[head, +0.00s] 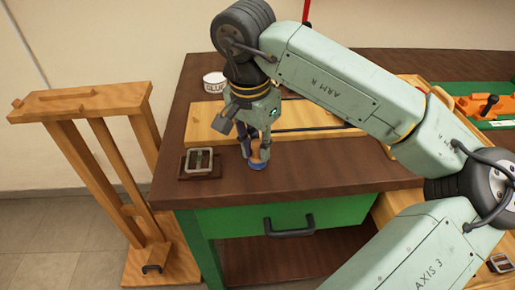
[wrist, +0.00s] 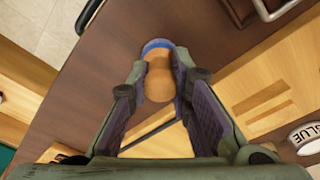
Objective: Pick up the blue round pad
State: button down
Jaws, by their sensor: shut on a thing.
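The blue round pad (head: 258,166) is a flat blue disc with a tan wooden knob on top, near the table's front edge in the head view. In the wrist view the blue disc (wrist: 157,44) shows at the far end of the knob (wrist: 158,80). My gripper (head: 256,150) points down over it, with the fingers shut on the knob. In the wrist view my gripper (wrist: 157,88) has one finger on each side of the knob. The disc is at or very near the tabletop; I cannot tell if it touches.
A metal buckle on a dark block (head: 200,161) stands close by to the left. A wooden board (head: 205,120) lies behind, with a white labelled pot (head: 214,82) beyond. A wooden stand (head: 85,105) is left of the brown table (head: 340,178). The table's front strip is clear to the right.

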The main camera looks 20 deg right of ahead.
jog(key=shift+r, duration=0.4)
notch_tip(320, 180, up, 2)
jog(key=shift+s+r+b, duration=0.1)
jog(key=shift+s+b, duration=0.05)
jog(key=shift+b, duration=0.4)
jog(key=s+a+b, duration=0.1)
jog(key=s+a, duration=0.2)
jog(key=s, duration=0.4)
jog(key=s+a+r+b, duration=0.1)
jog(key=s+a, duration=0.3)
jog(key=s, duration=0.3)
jog(key=shift+r+b, duration=0.2)
jog(key=shift+b, duration=0.2)
jog(key=shift+s, duration=0.1)
jog(key=c, duration=2)
grip_release()
jog(key=shift+c, duration=0.2)
grip_shut()
